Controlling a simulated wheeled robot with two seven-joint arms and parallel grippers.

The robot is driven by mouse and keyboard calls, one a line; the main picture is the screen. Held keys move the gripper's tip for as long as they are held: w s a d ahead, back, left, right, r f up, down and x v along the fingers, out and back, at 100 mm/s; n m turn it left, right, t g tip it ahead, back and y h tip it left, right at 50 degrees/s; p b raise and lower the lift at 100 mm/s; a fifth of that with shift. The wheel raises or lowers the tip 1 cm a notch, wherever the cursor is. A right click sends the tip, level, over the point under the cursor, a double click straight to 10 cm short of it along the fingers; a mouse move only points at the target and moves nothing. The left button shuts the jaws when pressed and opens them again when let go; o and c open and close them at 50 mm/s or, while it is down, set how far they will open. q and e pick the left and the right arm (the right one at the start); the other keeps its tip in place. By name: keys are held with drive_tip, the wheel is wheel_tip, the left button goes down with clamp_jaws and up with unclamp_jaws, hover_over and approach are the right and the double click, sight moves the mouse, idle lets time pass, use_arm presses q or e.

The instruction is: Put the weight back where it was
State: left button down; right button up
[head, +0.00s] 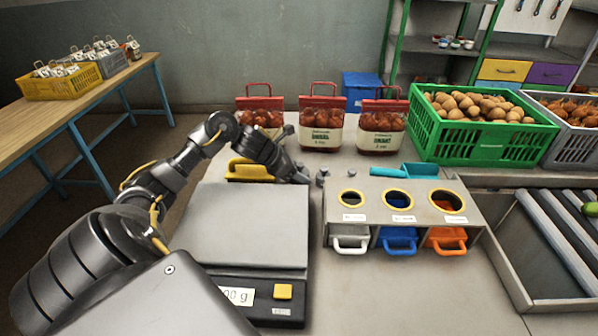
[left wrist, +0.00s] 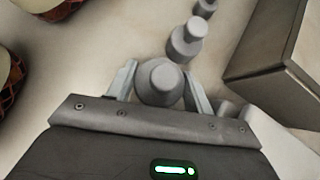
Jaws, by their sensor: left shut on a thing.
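My left gripper (head: 303,178) is low over the table between the scale and the dispenser box. In the left wrist view its two fingers (left wrist: 160,88) are shut on a grey metal weight (left wrist: 160,78), one on each side. I cannot tell whether this weight touches the table. In the head view, small weights (head: 326,172) show just right of the gripper. The scale (head: 245,220) has a bare plate; its display (head: 238,295) is partly covered.
A grey box with three round holes (head: 365,200) and coloured drawers stands close right of the gripper. Sacks with red handles (head: 321,128) stand behind. A yellow scoop (head: 248,170) lies behind the scale. A green potato crate (head: 480,130) is at the back right.

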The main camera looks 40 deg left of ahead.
use_arm(q)
drive_tip(key=c, duration=1)
unclamp_jaws()
drive_tip(key=shift+f, duration=0.1)
drive_tip(key=o, duration=0.4)
drive_tip(key=shift+r, duration=0.25)
drive_tip(key=shift+s+a+r, duration=0.15)
drive_tip(key=shift+s, duration=0.1)
drive_tip(key=b+v, duration=0.3)
drive_tip(key=v, duration=0.8)
drive_tip(key=shift+s+r, duration=0.1)
drive_tip(key=shift+r, duration=0.05)
